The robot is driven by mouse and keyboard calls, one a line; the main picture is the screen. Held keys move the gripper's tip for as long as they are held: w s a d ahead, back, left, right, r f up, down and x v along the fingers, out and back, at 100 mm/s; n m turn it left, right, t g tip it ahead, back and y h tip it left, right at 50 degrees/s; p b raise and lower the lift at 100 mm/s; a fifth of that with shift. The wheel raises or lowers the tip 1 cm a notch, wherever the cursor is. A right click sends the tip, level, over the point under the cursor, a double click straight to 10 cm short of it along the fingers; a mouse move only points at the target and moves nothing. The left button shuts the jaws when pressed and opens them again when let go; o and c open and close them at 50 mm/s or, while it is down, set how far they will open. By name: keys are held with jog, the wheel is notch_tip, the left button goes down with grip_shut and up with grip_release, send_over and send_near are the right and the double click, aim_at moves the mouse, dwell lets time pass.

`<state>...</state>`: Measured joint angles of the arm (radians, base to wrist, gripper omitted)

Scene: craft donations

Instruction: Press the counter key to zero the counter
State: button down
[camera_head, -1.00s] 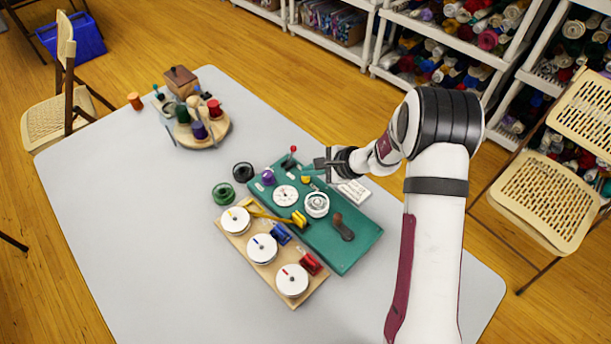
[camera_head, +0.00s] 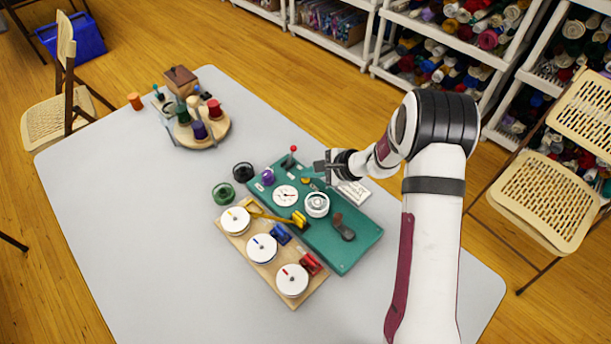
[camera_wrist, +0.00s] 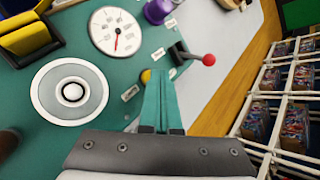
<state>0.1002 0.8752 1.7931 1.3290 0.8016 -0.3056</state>
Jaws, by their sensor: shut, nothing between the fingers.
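A green machine board (camera_head: 345,262) lies on the table, and it also fills the left of the wrist view (camera_wrist: 30,140). A small round yellow key (camera_wrist: 146,76) sits on it by a small label; in the head view the yellow key (camera_head: 305,180) is just left of my gripper. My gripper (camera_wrist: 158,72) is shut and empty, its teal fingers over the board with their tips beside the yellow key. I cannot tell whether they touch it. A white dial with a red needle (camera_wrist: 117,32) lies to the left; it also shows in the head view (camera_head: 285,195).
A red-knobbed lever (camera_wrist: 208,60) stands right of my fingers. A wooden board with white discs (camera_head: 263,249) lies in front.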

aim_at(310, 181)
jog(key=shift+r, duration=0.9)
notch_tip(310, 181, up, 5)
dwell(0.4)
dwell(0.5)
